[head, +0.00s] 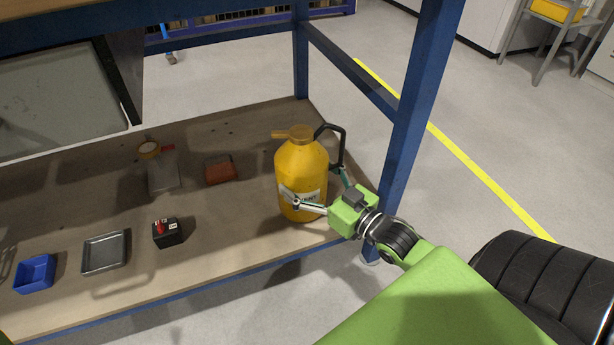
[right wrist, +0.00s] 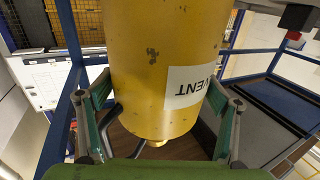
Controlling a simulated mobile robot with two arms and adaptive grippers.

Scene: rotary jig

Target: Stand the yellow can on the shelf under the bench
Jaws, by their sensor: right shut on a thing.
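The yellow can (head: 302,170) has a black handle, a capped top with a short spout and a white label. In the head view it is upright over the right end of the brown wooden shelf (head: 225,235) under the blue bench. My right gripper (head: 318,198) is shut on the can's body, one finger across the front and the other partly hidden behind. In the right wrist view the can (right wrist: 160,60) appears upside down between the two green fingers. I cannot tell whether its base touches the shelf. My left gripper is not in view.
A blue bench leg (head: 410,130) stands close right of the can.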

